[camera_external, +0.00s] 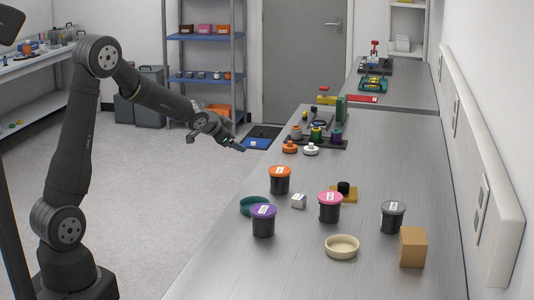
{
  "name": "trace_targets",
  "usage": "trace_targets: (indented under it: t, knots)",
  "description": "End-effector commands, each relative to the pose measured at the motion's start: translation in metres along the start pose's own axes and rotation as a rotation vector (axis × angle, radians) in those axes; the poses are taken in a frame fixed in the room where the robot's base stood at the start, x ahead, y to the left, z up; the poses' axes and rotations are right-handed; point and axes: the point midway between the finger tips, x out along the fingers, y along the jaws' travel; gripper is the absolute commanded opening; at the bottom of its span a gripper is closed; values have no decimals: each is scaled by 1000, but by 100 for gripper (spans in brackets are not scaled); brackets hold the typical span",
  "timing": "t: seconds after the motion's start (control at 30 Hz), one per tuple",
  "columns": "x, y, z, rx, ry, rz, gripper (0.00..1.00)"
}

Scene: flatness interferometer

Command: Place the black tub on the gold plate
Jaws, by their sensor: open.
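A black tub (393,219) with a dark grey lid and a white label stands upright on the right side of the grey bench. The gold plate (350,197) lies flat on the bench, left of and behind that tub. A small black cylinder (343,187) sits on the plate; I cannot tell if it is fixed to it. A pink-lidded tub (330,209) hides the plate's front left part. My gripper (214,144) is open and empty, in the air off the bench's left edge, far from both the tub and the plate.
Orange-lidded (280,181) and purple-lidded (263,222) tubs, a teal dish (248,206), a small whitish block (298,201), a cream bowl (342,247) and a brown box (413,248) stand around. A dark rack (325,143) is farther back. The bench's right back is clear.

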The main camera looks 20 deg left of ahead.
Motion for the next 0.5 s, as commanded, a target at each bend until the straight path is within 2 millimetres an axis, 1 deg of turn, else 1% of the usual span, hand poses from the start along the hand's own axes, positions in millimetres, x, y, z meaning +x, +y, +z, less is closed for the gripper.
trace_targets:
  t: [0.03, 0.17, 0.23, 0.3, 0.4, 0.5]
  knots:
    - [-7, 8, 4, -20, 52, 14, 86]
    - [-28, 39, 8, -92, 199, 106, 86]
    - [-43, 59, 10, -133, 264, 180, 86]
    - [-58, 79, 14, -174, 311, 259, 86]
    - [-76, 102, 19, -221, 355, 358, 86]
    - [-89, 117, 22, -253, 376, 426, 86]
